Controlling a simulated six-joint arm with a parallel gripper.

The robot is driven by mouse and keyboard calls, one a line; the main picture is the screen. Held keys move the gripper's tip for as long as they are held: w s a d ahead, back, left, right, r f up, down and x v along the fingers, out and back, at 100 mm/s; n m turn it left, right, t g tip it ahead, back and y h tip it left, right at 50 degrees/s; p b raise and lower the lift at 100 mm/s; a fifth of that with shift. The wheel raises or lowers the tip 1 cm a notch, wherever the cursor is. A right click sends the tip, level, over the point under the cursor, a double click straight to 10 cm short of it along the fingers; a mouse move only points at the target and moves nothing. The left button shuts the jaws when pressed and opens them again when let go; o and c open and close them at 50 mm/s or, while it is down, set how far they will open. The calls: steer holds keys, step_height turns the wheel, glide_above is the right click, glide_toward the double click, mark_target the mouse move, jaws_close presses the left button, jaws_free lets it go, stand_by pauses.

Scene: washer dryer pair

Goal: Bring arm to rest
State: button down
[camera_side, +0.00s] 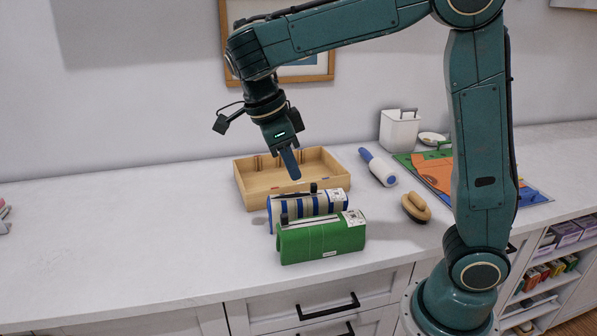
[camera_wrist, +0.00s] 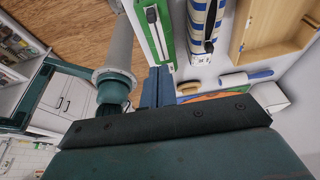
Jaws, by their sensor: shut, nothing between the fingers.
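My gripper (camera_side: 290,163) hangs from the wrist above the counter, its fingers pointing down and shut with nothing between them. In the side view it is in front of the wooden tray and above the striped box. In the wrist view the shut fingers (camera_wrist: 157,87) show at the middle. My arm is raised and bent at the elbow, reaching left from its base at the right.
A blue-and-white striped box (camera_side: 327,204) and a green box (camera_side: 320,241) lie below my gripper. An open wooden tray (camera_side: 250,186) is behind them. A lint roller (camera_side: 378,167), brush (camera_side: 416,207) and white bin (camera_side: 399,132) stand right. The left counter is mostly clear.

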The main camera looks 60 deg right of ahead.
steer(key=s+d+r+n+t, duration=0.35)
steer(key=s+n, duration=0.45)
steer(key=n, duration=0.6)
steer(key=s+a+f+n+t+y, duration=0.2)
steer(key=s+n+t, duration=0.2)
steer(key=n, duration=0.9)
steer(key=s, duration=0.2)
steer(key=shift+s+a+f+t+y, duration=0.2)
steer(key=shift+s+a+t+y, duration=0.1)
steer(key=shift+s+t, duration=0.1)
